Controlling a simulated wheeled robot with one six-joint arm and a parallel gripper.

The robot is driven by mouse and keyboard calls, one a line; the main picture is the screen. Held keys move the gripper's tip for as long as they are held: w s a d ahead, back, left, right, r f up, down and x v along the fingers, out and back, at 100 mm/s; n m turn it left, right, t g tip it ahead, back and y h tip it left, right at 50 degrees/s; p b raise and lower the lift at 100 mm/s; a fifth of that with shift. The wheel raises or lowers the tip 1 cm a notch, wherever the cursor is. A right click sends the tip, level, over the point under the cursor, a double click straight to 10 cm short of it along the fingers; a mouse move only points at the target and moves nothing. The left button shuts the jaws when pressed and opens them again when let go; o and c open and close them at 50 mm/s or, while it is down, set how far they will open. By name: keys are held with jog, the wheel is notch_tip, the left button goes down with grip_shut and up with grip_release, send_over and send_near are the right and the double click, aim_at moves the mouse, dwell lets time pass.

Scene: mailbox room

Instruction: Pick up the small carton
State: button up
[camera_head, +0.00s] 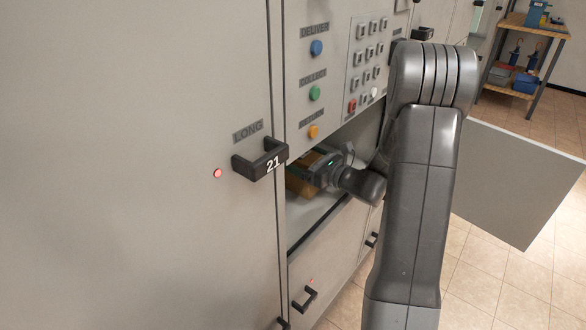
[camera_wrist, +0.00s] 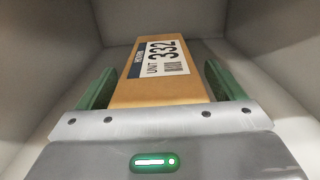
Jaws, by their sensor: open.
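The small carton (camera_wrist: 160,92) is a brown box inside an open locker compartment. Its label reads "UNIT 332". In the wrist view it lies between the two green fingers of my gripper (camera_wrist: 160,88), with a gap visible on each side. My gripper is open and reaches into the compartment. In the head view the carton (camera_head: 300,180) shows only partly, behind the wall edge and my gripper (camera_head: 318,172). The carton's far end is near the back of the compartment in the wrist view.
Grey compartment walls (camera_wrist: 50,50) stand close on both sides. Colored buttons and a keypad (camera_head: 368,55) are above. An open door panel (camera_head: 515,180) extends at right. A wooden shelf (camera_head: 522,50) stands far back.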

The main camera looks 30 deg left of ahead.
jog(key=c, duration=1.2)
jog(key=shift+c, duration=0.5)
jog(key=shift+r, duration=0.15)
